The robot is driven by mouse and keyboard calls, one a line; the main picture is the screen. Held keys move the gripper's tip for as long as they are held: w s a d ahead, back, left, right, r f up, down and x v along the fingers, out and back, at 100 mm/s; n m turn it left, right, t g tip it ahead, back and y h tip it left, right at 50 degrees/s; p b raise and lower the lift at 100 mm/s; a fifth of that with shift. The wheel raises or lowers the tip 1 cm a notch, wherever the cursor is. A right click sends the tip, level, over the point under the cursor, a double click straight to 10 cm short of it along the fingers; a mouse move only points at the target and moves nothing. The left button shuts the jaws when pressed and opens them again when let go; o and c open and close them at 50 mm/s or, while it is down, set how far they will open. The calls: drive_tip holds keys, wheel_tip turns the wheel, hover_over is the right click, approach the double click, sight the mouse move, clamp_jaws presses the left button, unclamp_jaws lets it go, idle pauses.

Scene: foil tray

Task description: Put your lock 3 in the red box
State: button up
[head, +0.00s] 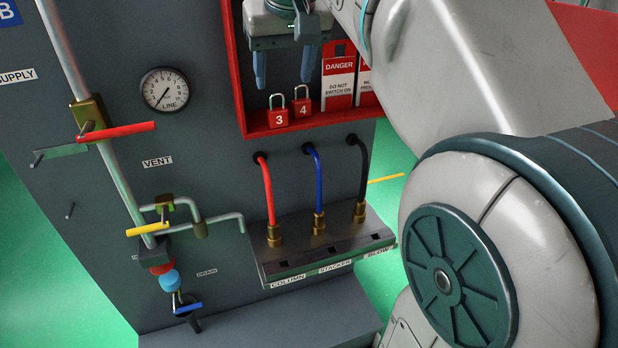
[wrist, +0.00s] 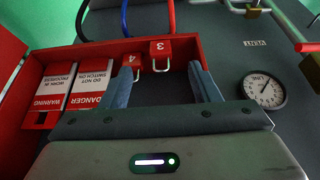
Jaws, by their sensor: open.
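The small red padlock marked 3 (head: 278,118) stands upright with its shackle up on the floor of the open red box (head: 240,82) on the grey panel. It also shows in the wrist view (wrist: 161,47), upside down. A like padlock marked 4 (head: 302,107) stands close beside it, to its right in the head view. My gripper (head: 284,80) is open and empty, with its two blue-grey fingers pointing down inside the box opening. In the wrist view the shackle of lock 3 appears between the fingertips (wrist: 160,72). The fingers look apart from it; the exact gap is unclear.
Danger and warning tags (head: 338,77) stand in the box right of the locks. A red panel (head: 588,45), seemingly the box's door, is at the right. Red, blue and black hoses (head: 317,180) are below. A gauge (head: 165,89) and pipes with handles are left.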

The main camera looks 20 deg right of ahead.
drive_tip(key=s+f, duration=0.8)
drive_tip(key=f, duration=0.5)
drive_tip(key=s+f, duration=0.8)
drive_tip(key=f, duration=0.5)
drive_tip(key=shift+f+g, duration=0.15)
drive_tip(key=shift+g, duration=0.15)
drive_tip(key=c, duration=0.4)
drive_tip(key=shift+a, duration=0.2)
drive_tip(key=shift+c, duration=0.2)
